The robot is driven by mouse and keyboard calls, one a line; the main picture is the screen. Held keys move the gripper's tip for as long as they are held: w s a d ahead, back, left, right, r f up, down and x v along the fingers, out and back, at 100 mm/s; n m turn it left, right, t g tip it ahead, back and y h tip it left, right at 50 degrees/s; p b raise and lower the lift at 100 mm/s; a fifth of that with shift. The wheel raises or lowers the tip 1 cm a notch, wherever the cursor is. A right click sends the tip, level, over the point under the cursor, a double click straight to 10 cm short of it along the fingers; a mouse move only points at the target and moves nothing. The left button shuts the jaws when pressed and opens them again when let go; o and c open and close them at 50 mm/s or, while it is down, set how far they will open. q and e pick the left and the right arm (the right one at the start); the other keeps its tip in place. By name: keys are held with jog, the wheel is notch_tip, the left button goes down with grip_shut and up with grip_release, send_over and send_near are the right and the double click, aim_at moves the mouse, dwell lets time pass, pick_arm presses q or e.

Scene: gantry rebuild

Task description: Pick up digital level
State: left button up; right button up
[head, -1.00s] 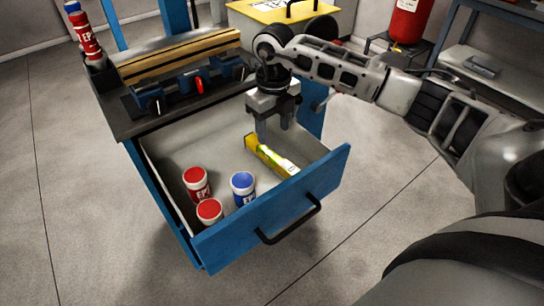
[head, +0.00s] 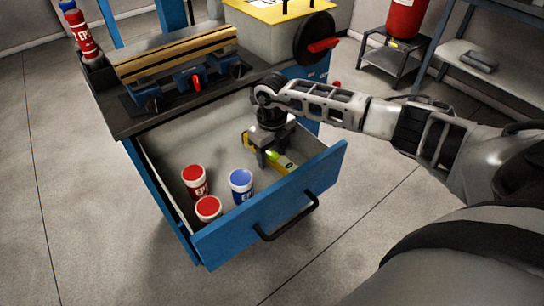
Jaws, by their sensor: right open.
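The digital level (head: 284,165) is a yellow bar with a bright green patch. It lies in the right part of the open blue drawer (head: 275,209). My right gripper (head: 271,160) points down into the drawer, directly over the level. Its fingers are open and hide the level's middle; whether they straddle or touch it I cannot tell. My left gripper does not show.
Two red-lidded jars (head: 195,181) and a blue-lidded jar (head: 241,184) stand in the drawer left of the level. The drawer's front panel with a black handle (head: 287,219) rises in front. A bench vise (head: 180,72) sits on the top behind.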

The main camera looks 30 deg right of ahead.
grip_shut()
jog(key=shift+r, duration=0.1)
